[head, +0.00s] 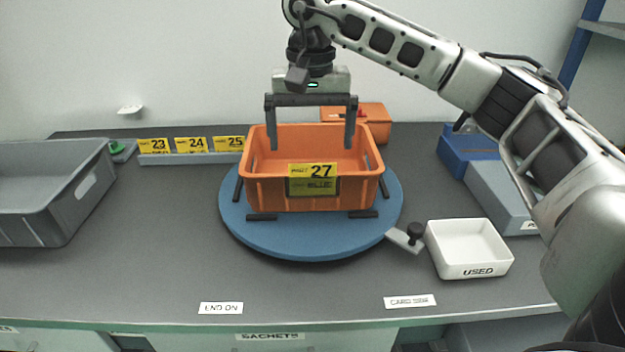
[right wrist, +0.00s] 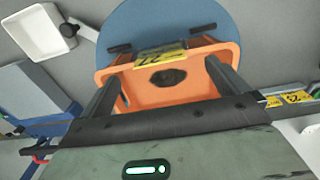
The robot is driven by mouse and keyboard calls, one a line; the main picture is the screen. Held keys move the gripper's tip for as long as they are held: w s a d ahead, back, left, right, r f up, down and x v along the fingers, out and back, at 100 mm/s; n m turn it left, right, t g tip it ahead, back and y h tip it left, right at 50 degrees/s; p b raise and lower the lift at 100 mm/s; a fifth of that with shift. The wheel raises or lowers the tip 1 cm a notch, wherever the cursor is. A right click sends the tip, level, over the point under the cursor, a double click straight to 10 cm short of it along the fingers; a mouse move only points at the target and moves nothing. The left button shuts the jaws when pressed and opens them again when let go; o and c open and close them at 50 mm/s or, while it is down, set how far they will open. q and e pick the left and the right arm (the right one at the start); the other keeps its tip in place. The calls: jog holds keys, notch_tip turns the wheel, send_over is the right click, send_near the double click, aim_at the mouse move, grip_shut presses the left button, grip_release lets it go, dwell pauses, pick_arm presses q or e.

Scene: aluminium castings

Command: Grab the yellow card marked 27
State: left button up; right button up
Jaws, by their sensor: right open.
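The yellow card marked 27 (head: 313,171) is on the front wall of an orange bin (head: 262,180), above a dark plate with yellow print. The bin stands on a round blue turntable (head: 290,240). My right gripper (head: 313,145) is open above the bin, its two fingers spread and pointing down, overlapping the bin's opening in the head view. In the right wrist view the fingers (right wrist: 165,80) show on either side of the bin (right wrist: 190,97), and the card (right wrist: 160,56) lies beyond them at the far rim. My left gripper is not in view.
Yellow cards 23, 24 and 25 (head: 191,145) stand in a grey rail at the back. A grey crate (head: 80,200) is at left. A white tray marked USED (head: 470,271) and blue and grey boxes (head: 497,190) are at right. The front counter is mostly clear.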

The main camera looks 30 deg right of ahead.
aim_at(314, 169)
jog(key=f, duration=0.3)
jog(key=f+p, duration=0.1)
jog(key=f, duration=0.1)
jog(key=shift+w+d+f, duration=0.2)
jog(key=shift+d+f, duration=0.1)
jog(key=c, duration=1.2)
